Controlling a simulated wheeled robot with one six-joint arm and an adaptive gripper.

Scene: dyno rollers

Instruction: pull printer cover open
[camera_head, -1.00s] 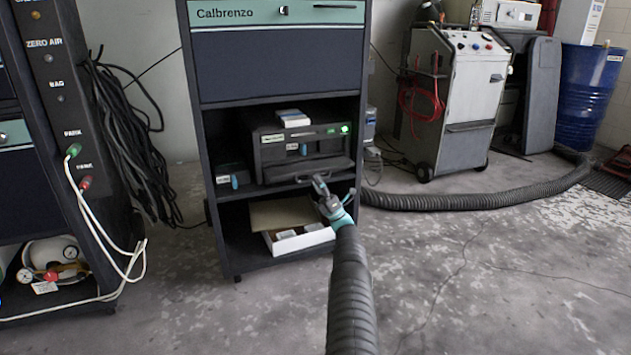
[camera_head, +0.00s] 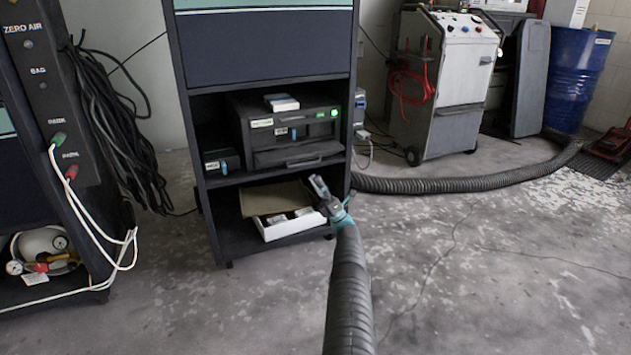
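The dark printer (camera_head: 290,130) stands on the middle shelf of a dark cabinet. Its front cover (camera_head: 298,154) is a low, wide panel with a handle slot near its lower edge. I cannot tell how far the cover is tilted out from the body. My gripper (camera_head: 319,187) is below and to the right of the cover, in front of the lower shelf. It appears apart from the cover, with nothing visible held. The fingers are small and seen from behind, so their gap is unclear.
An open white carton (camera_head: 272,233) sits on the lower shelf. A thick hose (camera_head: 450,187) lies right of the cabinet; the floor in front is clear.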

